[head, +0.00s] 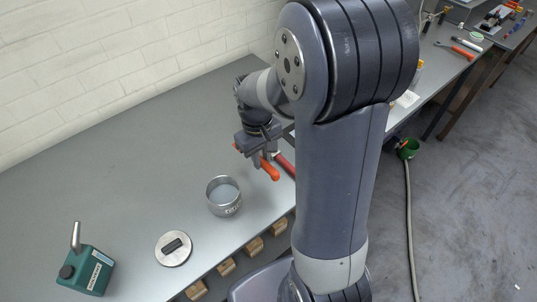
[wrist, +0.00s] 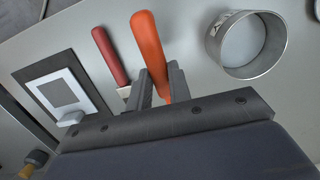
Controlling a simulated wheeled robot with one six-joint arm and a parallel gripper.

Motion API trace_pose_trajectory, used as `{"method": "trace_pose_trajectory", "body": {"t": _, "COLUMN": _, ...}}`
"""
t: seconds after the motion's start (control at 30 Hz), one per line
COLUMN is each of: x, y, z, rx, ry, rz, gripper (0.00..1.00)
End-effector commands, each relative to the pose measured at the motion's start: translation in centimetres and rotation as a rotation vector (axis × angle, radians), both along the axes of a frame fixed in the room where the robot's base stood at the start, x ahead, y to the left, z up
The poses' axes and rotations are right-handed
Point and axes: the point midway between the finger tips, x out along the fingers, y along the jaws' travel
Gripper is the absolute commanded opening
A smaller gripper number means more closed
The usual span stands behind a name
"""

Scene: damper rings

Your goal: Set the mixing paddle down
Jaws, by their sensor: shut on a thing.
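My gripper (head: 261,158) is low over the grey bench, to the upper right of the metal ring-shaped pot. It is shut on the orange handle of what I take to be the mixing paddle (head: 270,169). In the wrist view the orange handle (wrist: 148,40) runs up from between the fingertips (wrist: 162,86). I cannot tell whether the paddle touches the bench.
A red-handled tool (wrist: 108,52) lies close beside the paddle. The metal pot (head: 223,197), a round lid (head: 174,248) and a green can (head: 87,271) stand on the bench. A framed dark panel (wrist: 62,88) lies left in the wrist view.

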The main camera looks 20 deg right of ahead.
Motion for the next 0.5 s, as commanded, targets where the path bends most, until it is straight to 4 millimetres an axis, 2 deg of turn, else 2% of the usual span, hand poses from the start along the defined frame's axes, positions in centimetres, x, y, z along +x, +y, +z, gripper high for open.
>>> {"method": "trace_pose_trajectory", "body": {"t": 0.37, "x": 0.04, "y": -0.02, "z": 0.21, "rx": 0.000, "ry": 0.001, "rz": 0.002, "gripper": 0.00}}
{"method": "trace_pose_trajectory", "body": {"t": 0.5, "x": 0.03, "y": -0.02, "z": -0.71, "rx": 0.000, "ry": 0.002, "rz": 0.002, "gripper": 0.00}}
